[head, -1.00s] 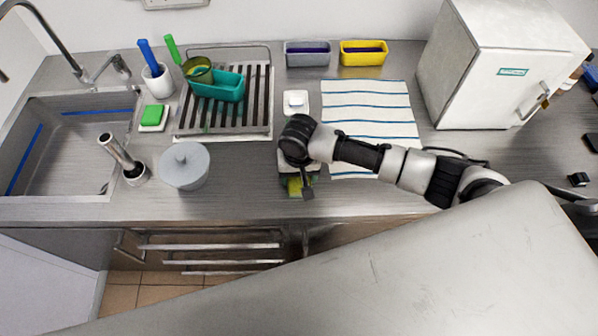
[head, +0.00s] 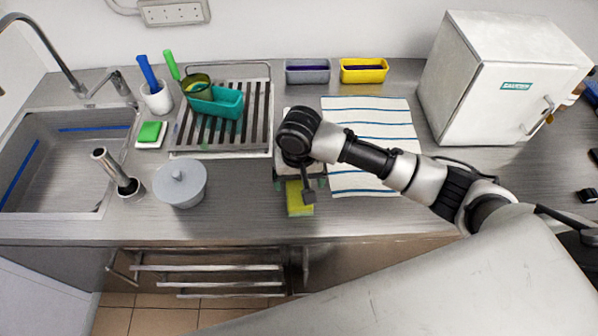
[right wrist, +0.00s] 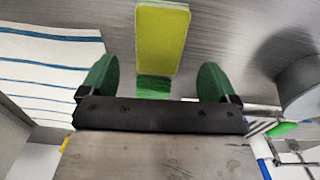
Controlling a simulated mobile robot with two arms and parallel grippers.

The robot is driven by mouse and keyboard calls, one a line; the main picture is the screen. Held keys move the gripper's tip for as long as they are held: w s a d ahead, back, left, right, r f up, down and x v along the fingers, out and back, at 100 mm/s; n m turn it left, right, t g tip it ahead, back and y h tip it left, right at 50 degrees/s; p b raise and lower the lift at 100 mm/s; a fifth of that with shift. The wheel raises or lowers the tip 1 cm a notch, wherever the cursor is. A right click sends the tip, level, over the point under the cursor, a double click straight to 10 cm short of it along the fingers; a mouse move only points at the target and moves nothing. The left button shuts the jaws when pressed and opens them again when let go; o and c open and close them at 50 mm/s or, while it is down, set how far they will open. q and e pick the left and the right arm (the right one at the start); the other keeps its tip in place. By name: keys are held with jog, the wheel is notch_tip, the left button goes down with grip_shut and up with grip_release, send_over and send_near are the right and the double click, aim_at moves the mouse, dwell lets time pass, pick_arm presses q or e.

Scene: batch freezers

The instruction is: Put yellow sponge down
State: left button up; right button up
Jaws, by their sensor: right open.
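The yellow sponge (head: 299,198) with a green layer lies on the steel counter near its front edge, left of the striped cloth. In the right wrist view the sponge (right wrist: 162,38) shows its yellow face and a green end. My right gripper (head: 300,183) is over the counter at the back end of the sponge and partly hides it in the head view. In the right wrist view its two green fingertips (right wrist: 156,80) are wide apart, with clear gaps on both sides of the sponge. My left gripper is in neither view.
The striped cloth (head: 368,116) lies right of my gripper. A grey lidded pot (head: 180,186) and the drying rack (head: 256,120) with a teal tub (head: 216,104) stand to the left. A white box (head: 480,85) stands at right. The counter's front edge is close to the sponge.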

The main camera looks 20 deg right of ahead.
aim_at(299, 193)
jog(key=shift+r, duration=2.35)
